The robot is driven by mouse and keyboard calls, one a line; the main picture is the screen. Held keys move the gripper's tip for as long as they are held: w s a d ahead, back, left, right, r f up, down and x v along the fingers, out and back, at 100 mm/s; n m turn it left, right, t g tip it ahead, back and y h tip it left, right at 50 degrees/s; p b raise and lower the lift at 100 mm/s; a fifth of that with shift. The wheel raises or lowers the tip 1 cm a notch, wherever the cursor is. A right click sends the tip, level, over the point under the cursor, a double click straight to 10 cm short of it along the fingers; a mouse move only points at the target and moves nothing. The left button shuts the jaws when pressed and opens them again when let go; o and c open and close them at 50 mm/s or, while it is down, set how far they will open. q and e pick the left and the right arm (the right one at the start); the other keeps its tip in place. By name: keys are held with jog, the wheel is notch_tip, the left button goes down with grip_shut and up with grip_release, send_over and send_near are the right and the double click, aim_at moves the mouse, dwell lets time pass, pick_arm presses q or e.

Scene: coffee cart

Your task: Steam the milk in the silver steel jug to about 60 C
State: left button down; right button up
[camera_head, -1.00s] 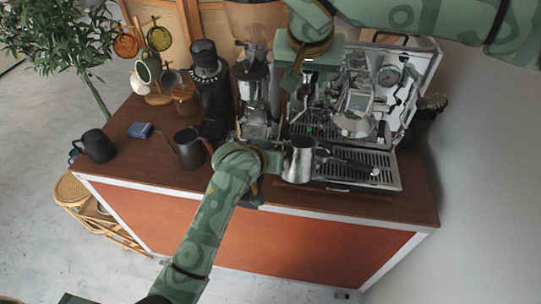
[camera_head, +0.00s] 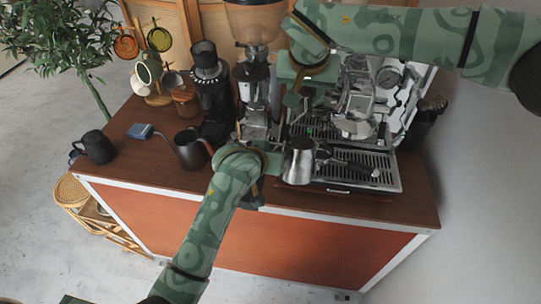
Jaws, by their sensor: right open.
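The silver steel jug (camera_head: 299,163) is upright at the front left of the espresso machine, overlapping the drip tray's left edge. My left gripper (camera_head: 270,168) is against the jug's left side, where its handle is hidden, and appears to hold it; its fingertips are hidden. The milk inside cannot be made out. The espresso machine (camera_head: 388,108) stands at the right of the cart. My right gripper (camera_head: 294,102) is open and empty, pointing down at the machine's left side, above and behind the jug. The steam wand is not clearly visible.
The drip tray (camera_head: 385,181) carries a black-handled tool. A grinder (camera_head: 252,90) stands left of the machine. The cart's right front corner is clear.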

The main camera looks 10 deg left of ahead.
jog(key=shift+w+f, duration=0.2)
jog(key=shift+f, duration=0.15)
dwell(0.4)
jog(key=c, duration=0.8)
